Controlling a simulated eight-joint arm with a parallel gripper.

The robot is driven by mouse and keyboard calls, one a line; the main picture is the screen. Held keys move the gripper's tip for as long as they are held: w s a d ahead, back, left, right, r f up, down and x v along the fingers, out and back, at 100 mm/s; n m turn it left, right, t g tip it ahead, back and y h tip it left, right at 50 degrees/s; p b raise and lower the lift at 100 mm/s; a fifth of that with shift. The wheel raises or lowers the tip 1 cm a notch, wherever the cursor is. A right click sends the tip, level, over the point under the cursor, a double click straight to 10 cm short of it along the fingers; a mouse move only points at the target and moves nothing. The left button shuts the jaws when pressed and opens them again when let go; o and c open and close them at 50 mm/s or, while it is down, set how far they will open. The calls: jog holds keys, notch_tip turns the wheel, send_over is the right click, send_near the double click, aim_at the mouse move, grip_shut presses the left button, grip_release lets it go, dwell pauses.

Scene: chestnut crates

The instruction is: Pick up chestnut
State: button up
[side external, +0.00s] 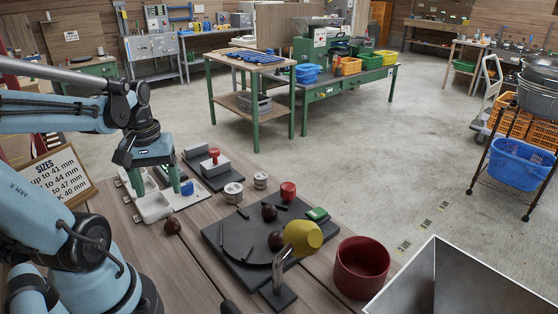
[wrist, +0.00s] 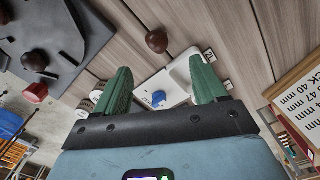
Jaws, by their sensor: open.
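A dark brown chestnut (side external: 172,226) lies on the wooden table just in front of the white tray (side external: 152,209). It also shows in the wrist view (wrist: 156,41), ahead of and apart from the fingertips. Two more brown balls, which look like chestnuts, sit on the black board: one farther back (side external: 269,211) and one nearer (side external: 276,240). My gripper (side external: 157,190) has its green fingers spread over the white tray, with nothing held between them. In the wrist view the open fingers (wrist: 160,67) frame the tray and a blue piece (wrist: 158,98).
A red pot (side external: 361,267) and a metal bin (side external: 480,285) stand at right. Cans (side external: 233,193) stand behind; a sizes sign (side external: 52,178) is at left.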

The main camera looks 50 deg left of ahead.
aim_at(171, 222)
jog(key=shift+w+d+f, duration=0.1)
jog(key=shift+w+f, duration=0.05)
jog(key=shift+f, duration=2.55)
jog(key=shift+w+d+f, duration=0.1)
jog(key=shift+w+f, duration=0.05)
jog(key=shift+f, duration=2.55)
jog(key=c, duration=1.1)
